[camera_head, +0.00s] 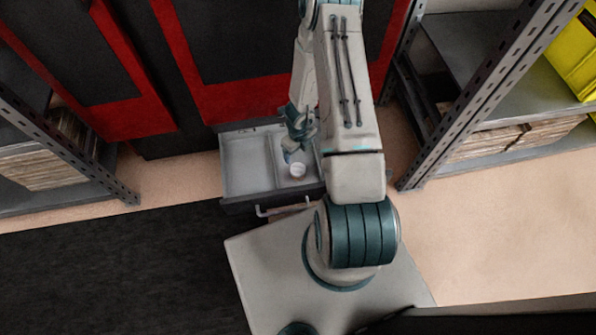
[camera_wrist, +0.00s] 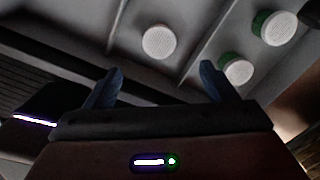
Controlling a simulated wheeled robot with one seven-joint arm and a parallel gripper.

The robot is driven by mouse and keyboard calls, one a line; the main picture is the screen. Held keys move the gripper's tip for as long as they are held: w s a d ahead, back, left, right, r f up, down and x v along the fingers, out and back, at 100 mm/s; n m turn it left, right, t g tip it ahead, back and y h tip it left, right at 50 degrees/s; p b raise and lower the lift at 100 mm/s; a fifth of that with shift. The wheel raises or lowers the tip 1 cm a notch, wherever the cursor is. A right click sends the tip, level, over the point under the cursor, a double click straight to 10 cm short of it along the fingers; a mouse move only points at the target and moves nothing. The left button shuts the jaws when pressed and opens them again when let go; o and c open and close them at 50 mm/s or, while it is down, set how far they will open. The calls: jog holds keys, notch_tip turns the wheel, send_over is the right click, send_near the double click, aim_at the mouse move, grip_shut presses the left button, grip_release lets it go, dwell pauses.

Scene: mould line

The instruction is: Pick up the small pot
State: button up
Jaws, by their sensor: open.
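An open grey drawer (camera_head: 246,163) holds small round pots with pale tops. In the wrist view, one white-topped pot (camera_wrist: 159,41) lies in a compartment ahead of my gripper (camera_wrist: 161,84), about centred between the fingers. Two more pots with green sides, a nearer one (camera_wrist: 237,70) and a farther one (camera_wrist: 278,28), are beyond a divider to the right. The head view shows one pale pot (camera_head: 297,170) in the drawer, just beside my gripper (camera_head: 291,155). My gripper is open, with nothing between its fingers. Which one is meant by the small pot I cannot tell.
The drawer's left compartment looks empty. A red and dark cabinet (camera_head: 240,98) stands behind the drawer. Metal shelving stands at the left (camera_head: 70,145) and right (camera_head: 480,85), with stacked boards on it. My arm hides the drawer's right side.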

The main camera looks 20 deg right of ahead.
aim_at(298, 169)
jog(key=shift+m, duration=0.5)
jog(key=f+b, duration=0.1)
jog(key=f, duration=0.2)
jog(key=f+b, duration=0.1)
jog(key=f, duration=0.2)
jog(key=s+f+b, duration=0.1)
jog(key=f, duration=0.2)
jog(key=shift+d+f+b, duration=0.15)
jog(key=shift+f+b, duration=0.1)
jog(key=shift+b, duration=0.15)
jog(key=shift+w+a+f+b, duration=0.1)
jog(key=shift+w+f+b, duration=0.1)
jog(key=shift+f+b, duration=1)
jog(key=shift+w+a+f+b, duration=0.15)
jog(key=shift+f+b, duration=0.4)
jog(key=shift+f, duration=1.2)
jog(key=shift+r, duration=0.1)
jog(key=c, duration=1.1)
